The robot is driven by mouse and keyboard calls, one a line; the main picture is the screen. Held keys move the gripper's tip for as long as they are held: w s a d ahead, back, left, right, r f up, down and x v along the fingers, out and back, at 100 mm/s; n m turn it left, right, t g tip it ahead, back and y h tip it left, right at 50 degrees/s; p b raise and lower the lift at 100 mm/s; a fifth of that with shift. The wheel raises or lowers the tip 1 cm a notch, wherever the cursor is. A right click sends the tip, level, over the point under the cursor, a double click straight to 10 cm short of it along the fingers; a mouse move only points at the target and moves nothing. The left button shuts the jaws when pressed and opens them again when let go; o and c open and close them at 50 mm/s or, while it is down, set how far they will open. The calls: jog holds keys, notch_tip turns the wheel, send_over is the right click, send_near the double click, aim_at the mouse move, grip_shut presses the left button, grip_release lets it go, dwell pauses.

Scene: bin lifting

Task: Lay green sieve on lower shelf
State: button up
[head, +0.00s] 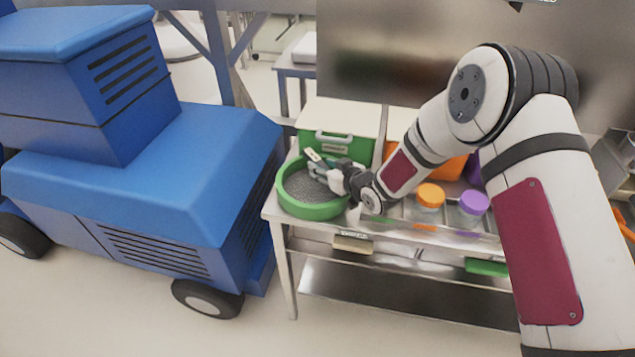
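The green sieve (311,211) is a round green rim with a grey mesh. It sits at the left end of the steel table's top (380,224). My gripper (314,164) is over the sieve, its fingers above the mesh near the far side. I cannot tell whether the fingers are open or shut, or whether they touch the sieve. The lower shelf (400,297) is a bare steel surface under the table top, and its right part is hidden behind my arm.
A green bin with a white lid (338,118) stands behind the sieve, with an orange bin (452,168) to its right. Jars with orange (430,195) and purple (473,202) lids stand right of the gripper. A blue wheeled machine (150,180) is close on the left.

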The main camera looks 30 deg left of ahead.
grip_shut()
jog(key=shift+r, duration=0.1)
